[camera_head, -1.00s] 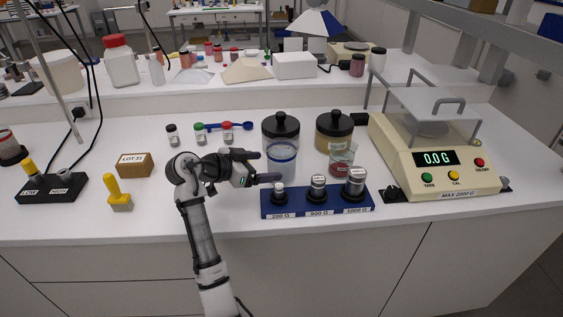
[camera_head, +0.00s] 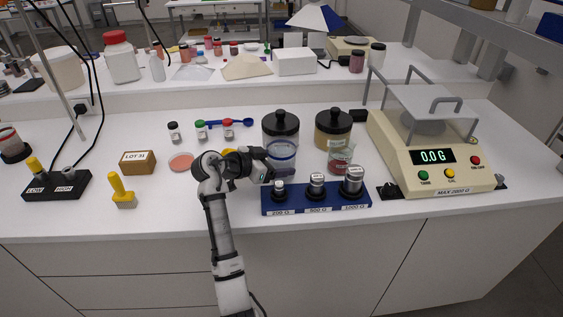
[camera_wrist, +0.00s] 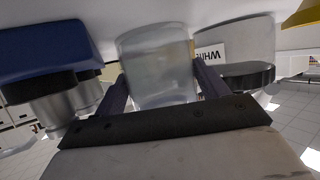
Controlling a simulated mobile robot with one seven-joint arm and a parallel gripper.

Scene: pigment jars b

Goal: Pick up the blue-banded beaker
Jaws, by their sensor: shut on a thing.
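The blue-banded beaker (camera_head: 284,161) is clear glass and stands upright on the bench, just behind the blue weight block and in front of a black-lidded jar (camera_head: 280,124). My gripper (camera_head: 270,164) reaches it from the left and is shut on it. In the wrist view the beaker (camera_wrist: 158,66) sits between the two dark fingers (camera_wrist: 160,95), one on each side. The blue band does not show clearly there. In the head view the gripper hides part of the beaker's left side.
A blue block (camera_head: 315,199) with metal weights stands close in front. A red-tinted beaker (camera_head: 341,160) and a second black-lidded jar (camera_head: 333,128) are to the right, then the balance (camera_head: 437,160). A pink dish (camera_head: 181,162) lies left of my arm.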

